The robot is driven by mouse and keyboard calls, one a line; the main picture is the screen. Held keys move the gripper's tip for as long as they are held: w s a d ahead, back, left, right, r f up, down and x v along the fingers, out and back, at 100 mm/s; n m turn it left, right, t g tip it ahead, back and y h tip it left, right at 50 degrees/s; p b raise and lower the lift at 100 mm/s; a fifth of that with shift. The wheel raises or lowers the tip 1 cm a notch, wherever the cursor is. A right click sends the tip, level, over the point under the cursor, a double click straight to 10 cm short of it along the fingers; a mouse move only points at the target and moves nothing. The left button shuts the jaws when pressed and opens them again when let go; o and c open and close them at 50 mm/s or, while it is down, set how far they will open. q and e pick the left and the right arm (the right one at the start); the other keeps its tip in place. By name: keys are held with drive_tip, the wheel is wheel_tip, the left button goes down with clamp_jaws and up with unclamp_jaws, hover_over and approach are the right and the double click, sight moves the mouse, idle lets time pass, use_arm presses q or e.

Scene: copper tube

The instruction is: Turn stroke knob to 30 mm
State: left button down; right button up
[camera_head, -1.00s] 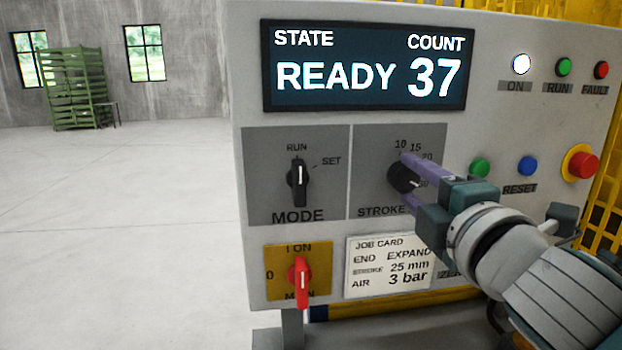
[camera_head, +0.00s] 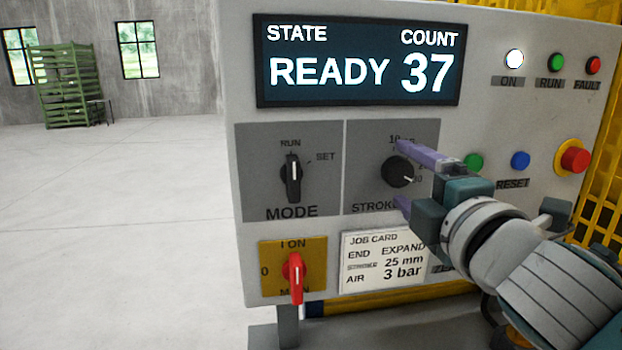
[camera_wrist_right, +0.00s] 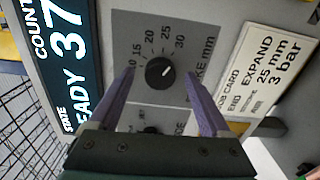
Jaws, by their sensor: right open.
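The stroke knob (camera_head: 397,171) is black with a white pointer, on a grey plate with a scale from 10 to 30. In the head view its pointer aims right and slightly down, close to the 30 mark. In the right wrist view the knob (camera_wrist_right: 159,73) sits between the two purple fingers, with clear gaps on both sides. My right gripper (camera_head: 399,175) is open and empty, its fingers above and below the knob. The upper finger hides part of the scale. My left gripper is not in view.
The mode knob (camera_head: 291,177) is left of the stroke plate, the red main switch (camera_head: 293,277) below it. A job card (camera_head: 385,262) reads stroke 25 mm. The display (camera_head: 358,62) reads READY 37.

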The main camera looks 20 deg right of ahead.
drive_tip(key=b+v, duration=0.2)
drive_tip(key=v, duration=0.7)
drive_tip(key=shift+s+a, duration=0.15)
drive_tip(key=shift+s, duration=0.2)
drive_tip(key=s+f+m+g, duration=0.6)
drive_tip(key=f+m+g, duration=0.1)
drive_tip(key=f+m, duration=0.3)
drive_tip(key=s+a+f+m+g+y, duration=0.4)
drive_tip(key=s+a+f+g, duration=0.25)
drive_tip(key=s, duration=0.25)
wheel_tip(320, 180, up, 30)
drive_tip(key=s+a+p, duration=0.1)
drive_tip(key=p, duration=2.9)
drive_tip(key=shift+s, duration=0.2)
